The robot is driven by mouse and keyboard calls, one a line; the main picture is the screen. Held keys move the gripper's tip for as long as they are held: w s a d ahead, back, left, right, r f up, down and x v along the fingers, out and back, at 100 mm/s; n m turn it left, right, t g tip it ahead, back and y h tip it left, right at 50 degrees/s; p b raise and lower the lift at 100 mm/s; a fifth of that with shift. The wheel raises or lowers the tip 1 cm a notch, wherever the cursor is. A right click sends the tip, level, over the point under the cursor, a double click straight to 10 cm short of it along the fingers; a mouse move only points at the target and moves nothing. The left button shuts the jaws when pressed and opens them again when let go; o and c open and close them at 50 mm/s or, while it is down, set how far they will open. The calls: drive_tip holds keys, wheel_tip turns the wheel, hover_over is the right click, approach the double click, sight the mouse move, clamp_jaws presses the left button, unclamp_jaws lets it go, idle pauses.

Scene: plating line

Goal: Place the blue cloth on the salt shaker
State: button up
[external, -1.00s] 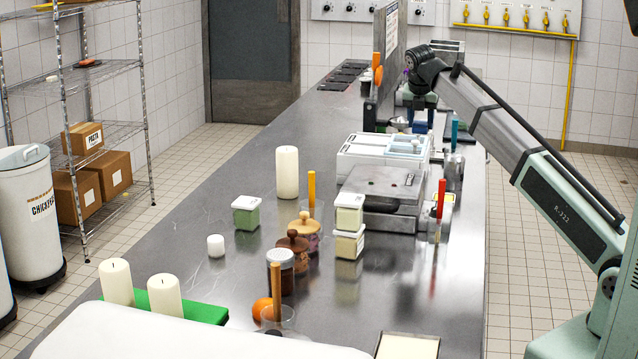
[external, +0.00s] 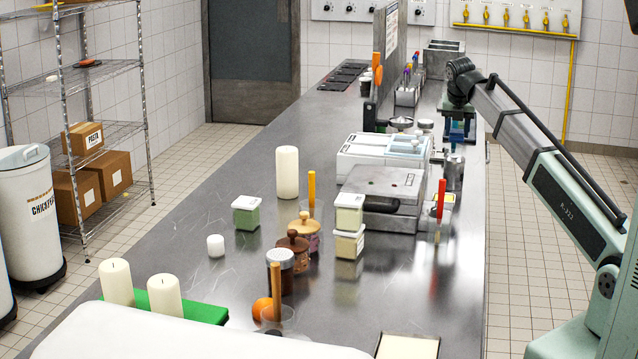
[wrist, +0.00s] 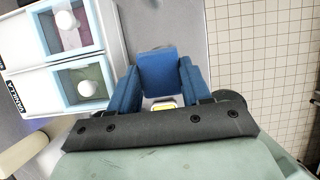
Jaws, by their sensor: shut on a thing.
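My gripper (external: 458,132) is over the right side of the steel counter, past the grey press. In the wrist view my gripper (wrist: 158,88) has blue fingers, closed on a flat blue piece between them that looks like the blue cloth (wrist: 158,70). In the external view the cloth cannot be told apart from the blue fingers. A small metal container (external: 453,172) stands just below the gripper. I cannot tell for certain which item is the salt shaker. A small pale-yellow patch shows below the blue piece in the wrist view.
The white two-bin unit (external: 372,150) is left of the gripper; its bins with white knobs (wrist: 93,88) show in the wrist view. The grey press (external: 382,190) and red-handled container (external: 440,205) stand nearer. An upright panel (external: 388,60) stands behind. The counter's right edge is close.

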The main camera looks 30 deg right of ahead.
sight(456, 142)
drive_tip(key=shift+f, duration=2.1)
drive_tip(key=shift+f, duration=0.15)
drive_tip(key=o, duration=1)
drive_tip(key=v, duration=1.2)
